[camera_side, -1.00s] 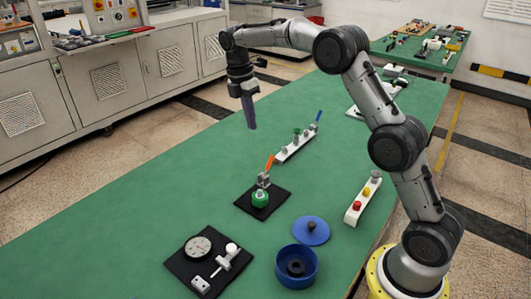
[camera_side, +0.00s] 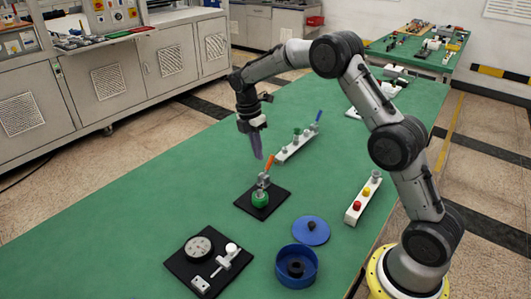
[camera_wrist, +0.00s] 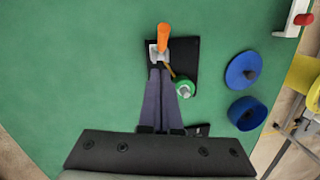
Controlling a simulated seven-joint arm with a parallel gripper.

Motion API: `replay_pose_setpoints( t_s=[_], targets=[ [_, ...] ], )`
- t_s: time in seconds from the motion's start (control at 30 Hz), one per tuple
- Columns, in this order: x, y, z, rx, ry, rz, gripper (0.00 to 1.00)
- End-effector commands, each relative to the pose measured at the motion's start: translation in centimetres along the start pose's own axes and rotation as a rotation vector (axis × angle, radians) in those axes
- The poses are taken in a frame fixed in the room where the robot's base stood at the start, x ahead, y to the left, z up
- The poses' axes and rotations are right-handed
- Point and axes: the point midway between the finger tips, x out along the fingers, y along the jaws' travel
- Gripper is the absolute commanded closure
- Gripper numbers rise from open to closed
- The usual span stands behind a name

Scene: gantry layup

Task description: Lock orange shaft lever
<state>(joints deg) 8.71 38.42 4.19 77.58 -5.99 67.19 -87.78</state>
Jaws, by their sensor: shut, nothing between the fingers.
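The orange lever (camera_side: 270,162) sticks up, tilted, from a small grey metal mount (camera_side: 263,181) on a black mat (camera_side: 243,204). A green round part (camera_side: 260,199) sits just in front of the mount on the same mat. My gripper (camera_side: 258,156) is shut and empty, pointing down, just left of and above the lever in the side view. In the wrist view the closed fingers (camera_wrist: 160,72) reach to the metal mount, and the orange lever (camera_wrist: 163,38) shows just beyond their tips. I cannot tell whether the fingers touch it.
A white strip (camera_side: 297,145) with a blue lever stands behind. A blue bowl (camera_side: 297,270), a blue lid (camera_side: 310,231) and a white block with coloured buttons (camera_side: 357,212) lie to the right. A dial on a black mat (camera_side: 235,268) is in front. The left table is clear.

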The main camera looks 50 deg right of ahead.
Motion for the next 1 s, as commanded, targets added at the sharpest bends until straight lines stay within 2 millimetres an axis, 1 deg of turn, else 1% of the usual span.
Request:
replay_pose_setpoints(
  t_s=[0.03, 0.1, 0.3, 0.77, 1.0],
  targets=[
    [0.5, 0.0, 0.9, 0.005, 0.000, 0.000, 1.00],
    [1.2, 0.0, 1.5, 0.003, 0.000, -0.001, 1.00],
    [2.2, 0.0, 2.6, 0.002, -0.001, 0.001, 1.00],
    [2.4, 0.0, 2.8, 0.001, 0.003, 0.001, 1.00],
    [2.5, 0.1, 3.2, -0.003, 0.047, -0.005, 1.00]
  ],
)
